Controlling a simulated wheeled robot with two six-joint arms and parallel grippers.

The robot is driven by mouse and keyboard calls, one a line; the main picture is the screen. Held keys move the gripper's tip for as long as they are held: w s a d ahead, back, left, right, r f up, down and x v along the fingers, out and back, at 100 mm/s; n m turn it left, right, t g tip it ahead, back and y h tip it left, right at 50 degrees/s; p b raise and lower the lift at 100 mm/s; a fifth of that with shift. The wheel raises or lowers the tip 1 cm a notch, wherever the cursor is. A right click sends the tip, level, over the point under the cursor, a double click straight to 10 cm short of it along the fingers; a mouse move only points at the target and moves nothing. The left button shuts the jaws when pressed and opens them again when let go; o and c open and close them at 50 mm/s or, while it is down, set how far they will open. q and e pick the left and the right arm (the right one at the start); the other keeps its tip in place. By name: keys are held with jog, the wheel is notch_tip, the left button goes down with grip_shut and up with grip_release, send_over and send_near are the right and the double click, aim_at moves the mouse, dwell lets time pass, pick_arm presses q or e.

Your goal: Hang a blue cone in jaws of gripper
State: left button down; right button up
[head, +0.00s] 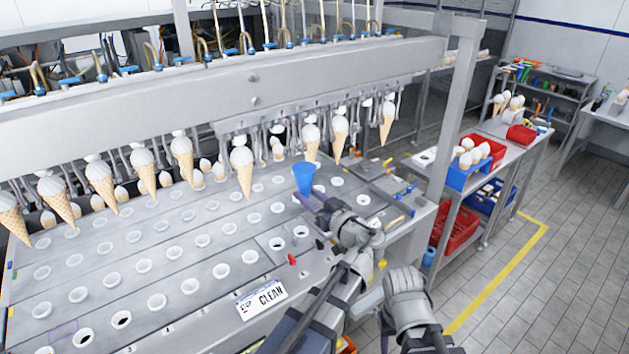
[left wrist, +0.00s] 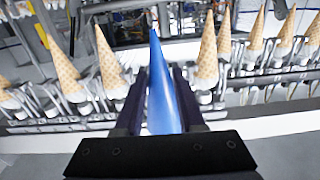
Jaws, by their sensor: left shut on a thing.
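A blue cone (head: 304,178) is held upright by my left gripper (head: 310,199), wide end up, above the right part of the holed plate in the head view. In the left wrist view the same blue cone (left wrist: 161,90) stands between the two dark fingers of my left gripper (left wrist: 157,105), which is shut on it. The picture there is inverted, so its tip points up. A row of metal jaws (head: 225,132) hangs under the machine's beam; many hold waffle cones with white tops, such as one cone (head: 241,170) left of the blue cone. My right gripper does not show.
The holed plate (head: 180,262) fills the front, with white rings in rows. The beam (head: 254,88) runs above the cones, ending at a post (head: 459,110). Red bins (head: 456,228) and a shelf stand at the right. A CLEAN sign (head: 262,300) is at the front edge.

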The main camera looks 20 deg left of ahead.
pick_arm(q)
jog(key=shift+w+d+r, duration=0.15)
jog(key=shift+d+r, duration=0.15)
jog(key=shift+d, duration=0.05)
jog(key=x, duration=0.6)
jog(key=shift+a, duration=0.15)
dwell(0.3)
jog(key=shift+w+a, duration=0.2)
jog(key=shift+w, duration=0.05)
dwell(0.5)
jog(key=shift+x, duration=1.55)
jog(key=shift+w+a, duration=0.1)
jog(key=shift+w, duration=0.05)
jog(key=shift+x, duration=1.8)
jog(key=shift+f+b, duration=0.6)
dwell(0.5)
